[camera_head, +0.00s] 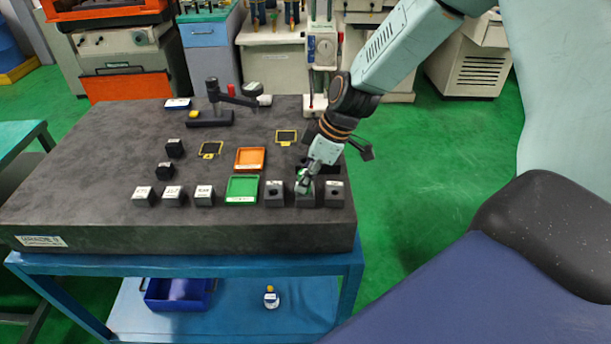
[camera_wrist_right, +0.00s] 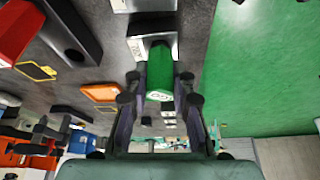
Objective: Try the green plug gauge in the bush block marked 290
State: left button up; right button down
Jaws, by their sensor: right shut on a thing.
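My right gripper (camera_head: 304,182) is shut on the green plug gauge (camera_wrist_right: 160,72), which shows between the fingers in the wrist view with a white marked end towards the camera. In the head view the gripper and gauge are at the middle one of three dark bush blocks (camera_head: 305,200), in the right front row. In the wrist view a block with a white marked face (camera_wrist_right: 138,48) lies directly beyond the gauge; its mark is upside down and hard to read. I cannot tell whether the gauge is in the bore. My left gripper is not in view.
Other bush blocks stand close on the left (camera_head: 275,194) and right (camera_head: 334,194). A green tray (camera_head: 229,201) and an orange tray (camera_head: 238,167) lie left of them. Several white-topped blocks (camera_head: 173,196) stand farther left. A black stand (camera_head: 212,118) is behind. The table's front edge is close.

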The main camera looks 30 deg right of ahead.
jog(key=shift+r, duration=0.15)
jog(key=shift+r+p, duration=2.05)
jog(key=shift+r, duration=0.3)
